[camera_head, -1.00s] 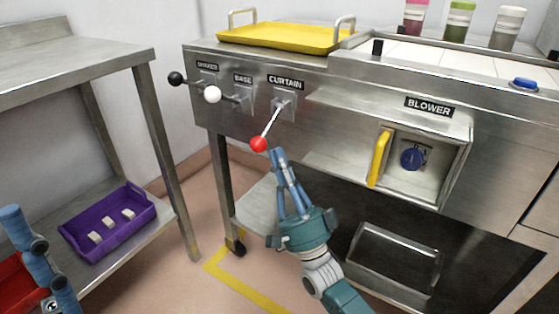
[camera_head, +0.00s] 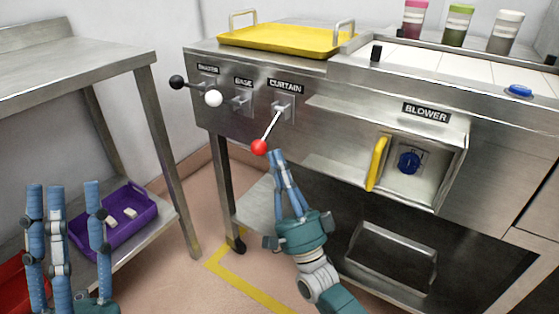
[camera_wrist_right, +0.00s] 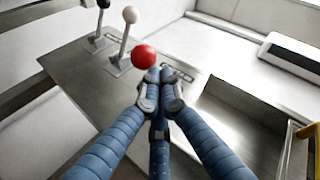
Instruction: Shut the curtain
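The curtain lever, a metal rod with a red ball knob (camera_head: 259,147), slants down and outward from its plate under the CURTAIN label (camera_head: 285,87) on the steel front panel. My right gripper (camera_head: 275,155) points up beside the knob, with its blue fingertips together just to the knob's right and slightly below. In the right wrist view, the red knob (camera_wrist_right: 145,57) lies just beyond the closed fingertips (camera_wrist_right: 160,75), with nothing between the fingers. Whether the fingertips touch the knob cannot be told. My left gripper (camera_head: 63,188) is at lower left, its fingers spread and empty.
A black-knobbed lever (camera_head: 177,82) and a white-knobbed lever (camera_head: 213,98) sit left of the curtain lever. The blower recess with a yellow handle (camera_head: 377,163) is to the right. A purple tray (camera_head: 150,207) lies on the left table's lower shelf.

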